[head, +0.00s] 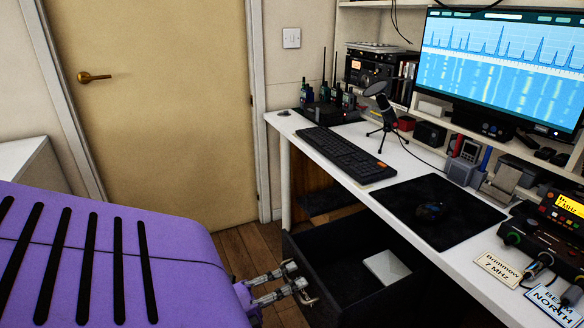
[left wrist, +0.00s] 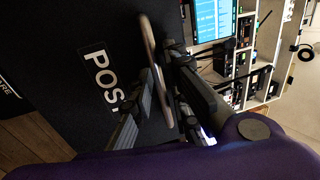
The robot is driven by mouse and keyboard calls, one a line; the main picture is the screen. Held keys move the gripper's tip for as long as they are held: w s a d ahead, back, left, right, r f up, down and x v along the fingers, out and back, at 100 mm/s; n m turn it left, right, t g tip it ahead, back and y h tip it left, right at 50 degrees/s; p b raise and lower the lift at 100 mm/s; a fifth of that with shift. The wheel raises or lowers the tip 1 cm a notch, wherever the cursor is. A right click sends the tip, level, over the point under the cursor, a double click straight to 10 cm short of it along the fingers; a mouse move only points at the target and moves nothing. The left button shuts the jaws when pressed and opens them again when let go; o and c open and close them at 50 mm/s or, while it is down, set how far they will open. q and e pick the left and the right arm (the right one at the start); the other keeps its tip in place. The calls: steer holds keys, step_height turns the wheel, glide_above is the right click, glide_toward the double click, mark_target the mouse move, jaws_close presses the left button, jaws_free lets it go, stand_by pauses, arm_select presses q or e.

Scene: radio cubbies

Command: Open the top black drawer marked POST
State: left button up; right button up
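The black drawer (head: 330,246) under the desk stands pulled out, its inside open to view from above in the head view. A flat white item (head: 386,266) lies inside it. In the left wrist view the drawer's black front (left wrist: 60,45) shows the white letters POST (left wrist: 103,78), turned sideways, and a grey bar handle (left wrist: 150,38). My left gripper (head: 297,280) is at the drawer front, with its two fingers on either side of the handle. It appears shut on the bar. My right gripper is in neither view.
A closed tan door (head: 160,110) is behind. Some wooden floor (head: 250,245) is clear left of the drawer.

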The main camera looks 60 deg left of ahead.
arm_select(q)
steer(key=d+v, duration=0.1)
steer(key=v, duration=1.1)
steer(key=shift+a, duration=0.45)
steer(key=shift+r, duration=0.1)
